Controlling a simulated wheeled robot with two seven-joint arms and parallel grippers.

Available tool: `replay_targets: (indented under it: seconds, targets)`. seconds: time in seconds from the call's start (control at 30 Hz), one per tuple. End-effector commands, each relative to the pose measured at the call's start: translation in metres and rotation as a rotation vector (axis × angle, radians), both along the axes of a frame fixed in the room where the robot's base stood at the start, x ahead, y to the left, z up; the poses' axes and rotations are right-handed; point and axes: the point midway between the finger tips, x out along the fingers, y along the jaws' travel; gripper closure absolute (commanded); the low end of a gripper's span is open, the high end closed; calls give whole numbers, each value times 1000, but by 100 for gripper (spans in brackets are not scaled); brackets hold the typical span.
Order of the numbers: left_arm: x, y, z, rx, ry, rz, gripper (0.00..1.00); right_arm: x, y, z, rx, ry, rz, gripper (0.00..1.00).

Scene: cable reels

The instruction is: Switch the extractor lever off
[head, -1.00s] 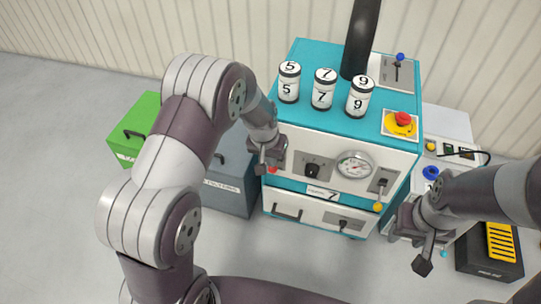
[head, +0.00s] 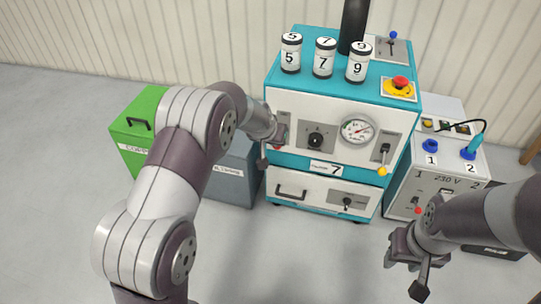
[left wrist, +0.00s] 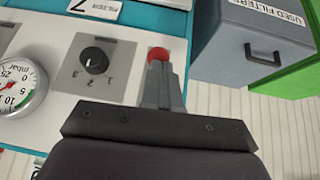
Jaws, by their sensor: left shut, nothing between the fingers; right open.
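The blue-knobbed lever (head: 392,41) stands on a grey plate at the back of the cabinet top. A yellow-knobbed lever (head: 383,165) hangs on the cabinet's front right. A red knob at the cabinet's front left shows in the left wrist view (left wrist: 158,54). Which lever is the extractor's I cannot read. My left gripper (left wrist: 162,78) is shut and empty, its fingertips at the red knob; whether they touch I cannot tell. My right gripper (head: 406,274) is open and empty, low in front of the 230 V box (head: 437,185).
The teal and white cabinet (head: 330,187) carries three numbered canisters (head: 325,58), a black pipe (head: 353,25) and a red stop button (head: 400,83). A gauge (head: 356,130) and black dial (head: 316,139) are on its front. Green (head: 133,125) and grey (head: 238,165) bins stand left.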

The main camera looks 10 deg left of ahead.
Motion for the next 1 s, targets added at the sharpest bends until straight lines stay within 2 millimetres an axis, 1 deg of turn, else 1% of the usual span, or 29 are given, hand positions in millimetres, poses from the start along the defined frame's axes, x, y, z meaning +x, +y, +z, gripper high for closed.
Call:
replay_targets:
  seconds: [0.03,0.07,0.1,0.37,0.63,1.0]
  targets:
    - [2,0,-8,-2,-34,2,100,0,0,-13,0,-1,0,57]
    - [3,0,-9,-2,-55,3,100,0,0,-16,0,-1,0,57]
    - [3,0,-1,-2,-50,0,100,0,0,-7,0,0,0,57]
    - [3,0,1,-2,-46,0,100,0,0,-4,0,-1,0,57]
    - [3,0,14,-2,-46,0,100,0,0,7,0,-1,0,57]
    - [3,0,16,-2,-45,0,100,0,0,8,0,0,0,57]
